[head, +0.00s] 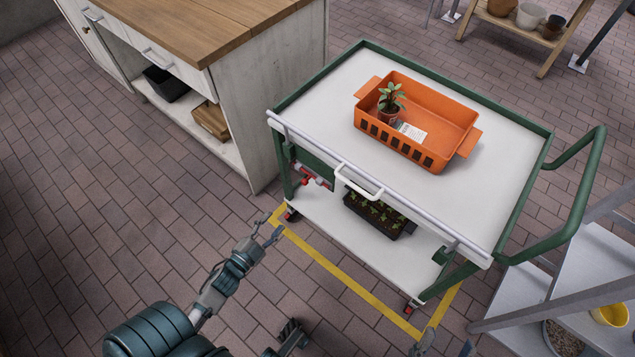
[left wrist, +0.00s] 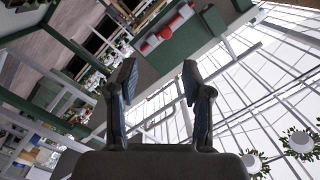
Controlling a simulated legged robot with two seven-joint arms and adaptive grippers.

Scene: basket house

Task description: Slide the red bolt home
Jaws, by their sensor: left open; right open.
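The red bolt (head: 317,180) sits on a green panel (head: 318,163) under the left front edge of the cart's top. It shows in pale brackets in the left wrist view (left wrist: 167,31), beyond my fingertips; whether it is fully slid across cannot be told. My left gripper (head: 268,233) is open and empty, below and left of the bolt in the head view, with clear space between them. Its two dark fingers show apart in the left wrist view (left wrist: 158,78). My right gripper (head: 446,345) only partly shows at the bottom edge, open, far from the bolt.
The green-framed cart (head: 484,170) carries an orange basket (head: 453,120) with a potted plant. A white handle (head: 358,183) projects from its front, right of the bolt. A seedling tray (head: 374,216) lies on the lower shelf. A wooden-topped cabinet (head: 262,110) stands left; grey steps (head: 590,265) stand right.

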